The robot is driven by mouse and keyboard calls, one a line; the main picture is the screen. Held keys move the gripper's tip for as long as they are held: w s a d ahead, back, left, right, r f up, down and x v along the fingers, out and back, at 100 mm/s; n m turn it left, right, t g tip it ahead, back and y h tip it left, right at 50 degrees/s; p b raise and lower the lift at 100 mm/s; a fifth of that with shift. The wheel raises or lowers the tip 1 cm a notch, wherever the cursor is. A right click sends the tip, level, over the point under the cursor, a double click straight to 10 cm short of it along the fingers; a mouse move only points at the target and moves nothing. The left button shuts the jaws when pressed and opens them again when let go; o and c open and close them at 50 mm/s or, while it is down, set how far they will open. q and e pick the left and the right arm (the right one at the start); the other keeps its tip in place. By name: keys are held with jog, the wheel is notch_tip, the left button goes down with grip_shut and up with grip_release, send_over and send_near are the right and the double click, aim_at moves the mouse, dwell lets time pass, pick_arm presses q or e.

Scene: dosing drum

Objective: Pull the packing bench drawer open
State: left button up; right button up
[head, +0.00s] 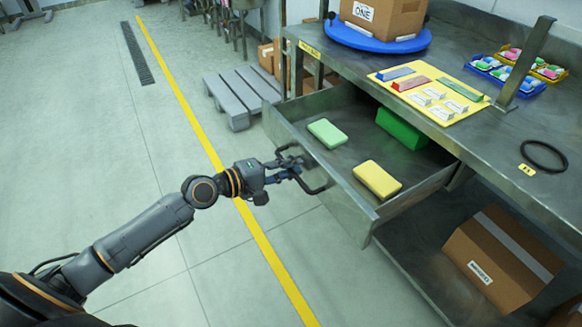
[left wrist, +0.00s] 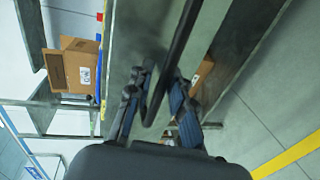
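The packing bench drawer (head: 349,186) stands well out from under the bench top, and its inside shows in the head view. Its black bar handle (head: 318,189) is on the front panel. My left gripper (head: 294,170) is at the handle, with its blue-padded fingers on either side of the bar. In the left wrist view the handle (left wrist: 178,45) runs between the two fingers (left wrist: 163,85), which lean in towards it. Its contact with the pads is partly hidden. My right gripper is in neither view.
The drawer holds a light green block (head: 327,133), a dark green block (head: 401,129) and a yellow block (head: 377,179). The bench top (head: 480,128) is above. A carton (head: 503,258) sits on the lower shelf. A grey pallet (head: 241,91) lies beyond. Floor left of the drawer is clear.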

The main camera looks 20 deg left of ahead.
pick_arm(q)
jog(key=shift+s, duration=0.1)
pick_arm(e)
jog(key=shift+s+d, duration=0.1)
pick_arm(q)
jog(key=shift+s+a, duration=0.25)
jog(key=v, duration=1.1)
jog(key=shift+s, duration=0.1)
